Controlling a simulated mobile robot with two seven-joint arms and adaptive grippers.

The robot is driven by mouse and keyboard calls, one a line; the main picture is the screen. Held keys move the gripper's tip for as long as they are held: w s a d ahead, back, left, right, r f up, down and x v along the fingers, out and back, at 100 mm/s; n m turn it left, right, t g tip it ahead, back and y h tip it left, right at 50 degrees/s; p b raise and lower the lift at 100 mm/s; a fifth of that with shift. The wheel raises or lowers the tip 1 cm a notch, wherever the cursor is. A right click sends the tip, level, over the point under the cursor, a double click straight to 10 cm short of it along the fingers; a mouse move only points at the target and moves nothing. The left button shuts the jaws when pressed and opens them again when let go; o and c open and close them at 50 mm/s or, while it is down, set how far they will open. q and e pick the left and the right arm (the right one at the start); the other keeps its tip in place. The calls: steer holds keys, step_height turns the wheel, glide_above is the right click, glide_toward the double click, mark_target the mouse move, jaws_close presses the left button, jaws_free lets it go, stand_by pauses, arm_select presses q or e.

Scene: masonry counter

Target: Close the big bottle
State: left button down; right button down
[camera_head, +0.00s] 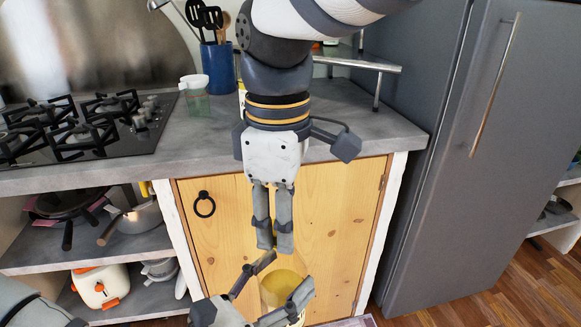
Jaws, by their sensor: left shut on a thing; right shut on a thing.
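The big bottle (280,285) seems to be the yellowish, see-through round container low in the middle, in front of the wooden cabinet door. My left gripper (283,277) is shut on it, with one finger on each side. My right gripper (273,246) comes down from above and points downward, just above the bottle. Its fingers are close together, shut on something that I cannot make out. I cannot tell whether the fingers touch the bottle. The bottle's lower part is partly hidden by my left gripper.
The grey counter (345,125) has a gas hob (75,130), a green jar with a white lid (194,95) and a blue utensil holder (219,68). A wooden cabinet door (225,240) is behind my grippers. A grey fridge (455,170) stands at right.

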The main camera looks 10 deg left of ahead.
steer(key=shift+m, duration=0.4)
steer(key=c, duration=1.2)
jaws_free()
steer(key=shift+r, duration=2.35)
